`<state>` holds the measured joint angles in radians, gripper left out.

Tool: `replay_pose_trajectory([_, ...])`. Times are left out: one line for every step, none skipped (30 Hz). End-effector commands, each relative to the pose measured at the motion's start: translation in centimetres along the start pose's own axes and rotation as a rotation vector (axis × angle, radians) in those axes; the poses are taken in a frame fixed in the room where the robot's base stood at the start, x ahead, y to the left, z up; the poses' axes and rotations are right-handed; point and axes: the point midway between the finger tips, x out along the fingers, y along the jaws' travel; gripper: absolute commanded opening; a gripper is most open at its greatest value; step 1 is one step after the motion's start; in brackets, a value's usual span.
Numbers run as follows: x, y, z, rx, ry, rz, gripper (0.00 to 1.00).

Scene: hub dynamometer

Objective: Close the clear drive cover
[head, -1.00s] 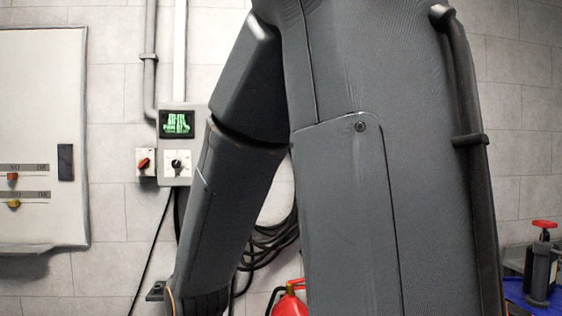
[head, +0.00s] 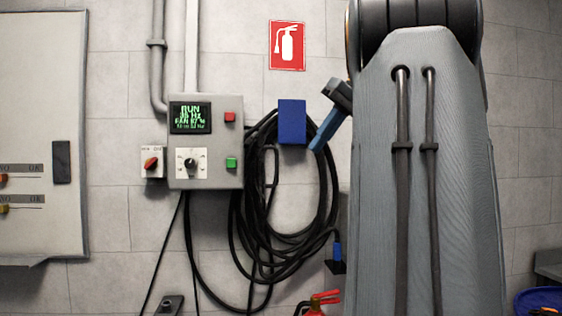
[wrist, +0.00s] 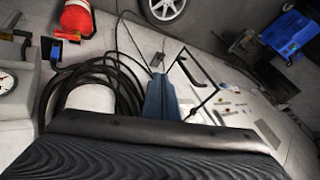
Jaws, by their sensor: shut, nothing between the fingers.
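I cannot make out the clear drive cover for certain in either view. In the wrist view, a thin dark-edged frame with a black handle (wrist: 197,72) stands just right of my gripper, and I cannot tell whether it is the cover. My gripper (wrist: 159,80) has blue fingers, shut and empty. In the head view, my gripper (head: 319,146) shows beside my arm, in front of the cable coil and blue block, apparently touching nothing.
A grey control box (head: 205,140) with a lit RUN display, knob and red and green buttons is on the wall. Black cables (head: 245,235) hang beside it under a blue block (head: 291,122). A red extinguisher (wrist: 77,18) and a wheel (wrist: 165,8) show too.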

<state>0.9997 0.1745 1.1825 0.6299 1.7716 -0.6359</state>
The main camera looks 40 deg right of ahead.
Motion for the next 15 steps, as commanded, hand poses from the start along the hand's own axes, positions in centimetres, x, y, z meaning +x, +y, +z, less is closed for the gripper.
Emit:
replay_pose_trajectory([-1.8,0.1,0.2,-0.014,0.014,-0.001,0.00])
replay_pose_trajectory([-2.6,0.1,0.4,-0.022,0.018,-0.004,0.00])
replay_pose_trajectory([-3.4,0.0,0.6,-0.031,0.022,-0.006,0.00])
replay_pose_trajectory([-3.8,0.0,0.7,-0.037,0.024,-0.008,0.00])
replay_pose_trajectory([-4.1,-0.1,0.7,-0.040,0.026,-0.009,0.00])
replay_pose_trajectory([-4.2,-0.1,0.8,-0.043,0.027,-0.010,0.00])
replay_pose_trajectory([-4.2,-0.1,0.8,-0.044,0.028,-0.011,0.00])
replay_pose_trajectory([-4.0,-0.1,0.9,-0.044,0.028,-0.011,0.00])
replay_pose_trajectory([-3.6,-0.1,0.9,-0.043,0.028,-0.011,0.00])
replay_pose_trajectory([-3.3,-0.1,0.9,-0.043,0.027,-0.012,0.00])
replay_pose_trajectory([-2.9,-0.1,0.9,-0.043,0.027,-0.011,0.00])
replay_pose_trajectory([-2.2,-0.1,0.9,-0.042,0.027,-0.011,0.00])
replay_pose_trajectory([-1.6,-0.1,0.9,-0.041,0.026,-0.011,0.00])
replay_pose_trajectory([-1.1,-0.1,0.8,-0.042,0.027,-0.011,0.00])
replay_pose_trajectory([-0.3,-0.2,0.8,-0.042,0.026,-0.012,0.00])
